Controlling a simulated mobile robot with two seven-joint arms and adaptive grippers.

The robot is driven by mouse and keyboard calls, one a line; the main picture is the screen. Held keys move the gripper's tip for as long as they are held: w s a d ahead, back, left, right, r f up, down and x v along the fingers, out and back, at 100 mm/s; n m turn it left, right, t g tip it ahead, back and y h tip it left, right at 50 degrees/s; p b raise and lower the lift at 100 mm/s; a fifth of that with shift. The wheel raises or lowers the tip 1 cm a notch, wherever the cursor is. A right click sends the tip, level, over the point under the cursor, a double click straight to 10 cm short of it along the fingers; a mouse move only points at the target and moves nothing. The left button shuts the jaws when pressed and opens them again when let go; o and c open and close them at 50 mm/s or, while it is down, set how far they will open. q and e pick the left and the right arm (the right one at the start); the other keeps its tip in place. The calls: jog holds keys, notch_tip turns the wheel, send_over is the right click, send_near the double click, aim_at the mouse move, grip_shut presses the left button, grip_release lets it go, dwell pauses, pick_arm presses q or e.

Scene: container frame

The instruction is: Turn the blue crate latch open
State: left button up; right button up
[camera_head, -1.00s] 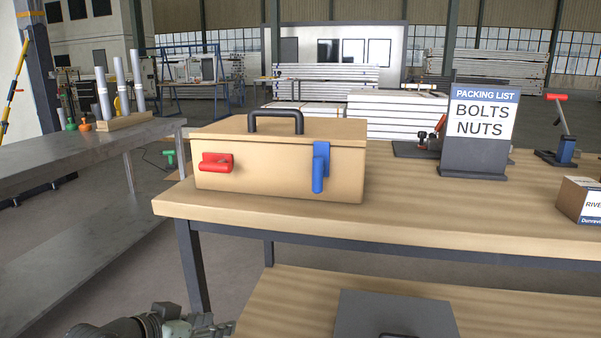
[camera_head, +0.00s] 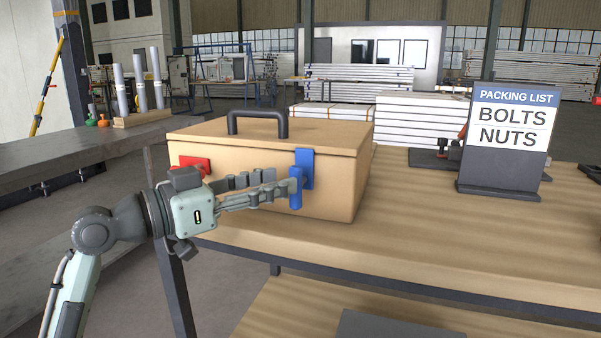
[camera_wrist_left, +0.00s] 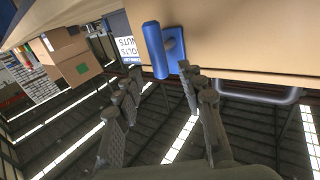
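The tan crate (camera_head: 265,165) stands closed on the wooden table, with a black carrying handle (camera_head: 257,116) on its lid. The blue latch (camera_head: 296,190) is on its front at the right, its lever pointing down. The red latch (camera_head: 193,164) at the front left is partly hidden by my left gripper. My left gripper (camera_head: 280,189) reaches in from the left with its fingertips close to the blue lever. In the left wrist view, the fingers (camera_wrist_left: 168,85) are apart and nothing is between them; the blue latch (camera_wrist_left: 154,50) lies just beyond the tips. Contact is unclear. My right gripper is not in view.
A packing list sign (camera_head: 506,135) stands on the table to the right of the crate. The wooden tabletop (camera_head: 420,215) between them is clear. A grey bench (camera_head: 90,155) with rolled tubes is at the left. A lower shelf (camera_head: 290,315) lies under the table.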

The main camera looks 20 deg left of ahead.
aim_at(290, 172)
pick_arm(q)
jog(key=x, duration=0.4)
jog(key=shift+w+d, duration=0.3)
jog(key=shift+w, duration=0.15)
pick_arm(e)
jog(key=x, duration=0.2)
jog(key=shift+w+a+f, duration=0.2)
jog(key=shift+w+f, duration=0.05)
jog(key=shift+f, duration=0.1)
pick_arm(q)
grip_shut()
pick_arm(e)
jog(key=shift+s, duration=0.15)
